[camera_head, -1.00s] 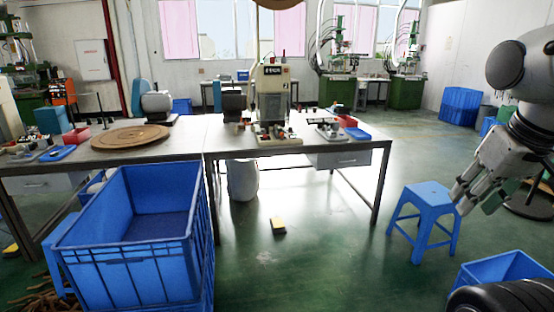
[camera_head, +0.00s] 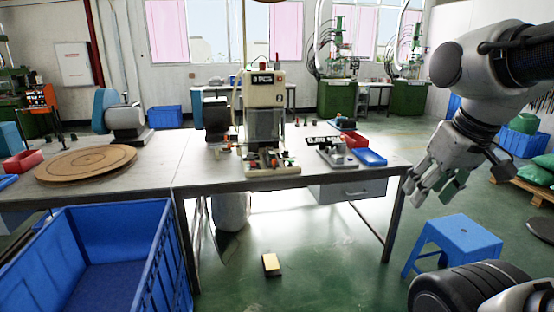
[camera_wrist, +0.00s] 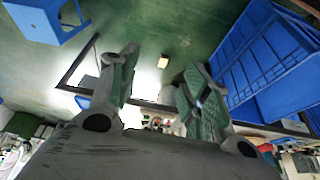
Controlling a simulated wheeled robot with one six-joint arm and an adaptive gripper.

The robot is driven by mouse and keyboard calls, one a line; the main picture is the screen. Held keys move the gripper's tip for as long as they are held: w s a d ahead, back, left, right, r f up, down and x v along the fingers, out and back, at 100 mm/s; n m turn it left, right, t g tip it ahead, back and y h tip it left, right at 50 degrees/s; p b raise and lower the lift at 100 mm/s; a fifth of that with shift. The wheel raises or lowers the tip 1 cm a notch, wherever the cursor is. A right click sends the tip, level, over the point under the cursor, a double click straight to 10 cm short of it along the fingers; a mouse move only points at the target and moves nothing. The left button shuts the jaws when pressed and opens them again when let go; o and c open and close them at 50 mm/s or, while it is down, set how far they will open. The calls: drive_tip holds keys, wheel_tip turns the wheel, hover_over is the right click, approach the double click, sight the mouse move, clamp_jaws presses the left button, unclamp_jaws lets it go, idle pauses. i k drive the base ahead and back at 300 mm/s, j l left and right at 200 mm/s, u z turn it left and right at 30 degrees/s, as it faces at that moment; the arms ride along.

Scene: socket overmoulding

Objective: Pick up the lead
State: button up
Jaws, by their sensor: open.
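My gripper (camera_head: 430,190) hangs at the right in the head view, above and left of the blue stool. In the wrist view its two fingers stand apart, with nothing between them (camera_wrist: 162,72). I cannot make out a lead for certain in either current view. The press machine (camera_head: 265,120) stands on the table, with small parts at its base too small to tell apart. A small fixture (camera_head: 335,152) lies to its right. My gripper is to the right of the table and apart from these things.
The metal table (camera_head: 215,175) spans the middle, with a round wooden board (camera_head: 85,163) at left. A blue crate (camera_head: 150,235) stands front left. The blue stool (camera_head: 460,242) is front right. A blue tray (camera_head: 370,157) and red tray (camera_head: 353,140) sit on the table.

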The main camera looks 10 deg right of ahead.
sight(272, 155)
drive_tip(key=i+l+u, duration=0.3)
drive_tip(key=i+l, duration=0.25)
drive_tip(key=i+l+u, duration=0.15)
drive_tip(key=i+l, duration=0.2)
drive_tip(key=i+l+u, duration=0.15)
drive_tip(key=i+l, duration=0.15)
drive_tip(key=i+l+u, duration=0.15)
drive_tip(key=l, duration=0.3)
drive_tip(key=i+l+u, duration=0.15)
drive_tip(key=i+l, duration=0.15)
drive_tip(key=l, duration=0.15)
drive_tip(key=i+l+u, duration=0.15)
drive_tip(key=l, duration=0.25)
drive_tip(key=i+l+u, duration=0.15)
drive_tip(key=l, duration=0.35)
drive_tip(key=i, duration=0.1)
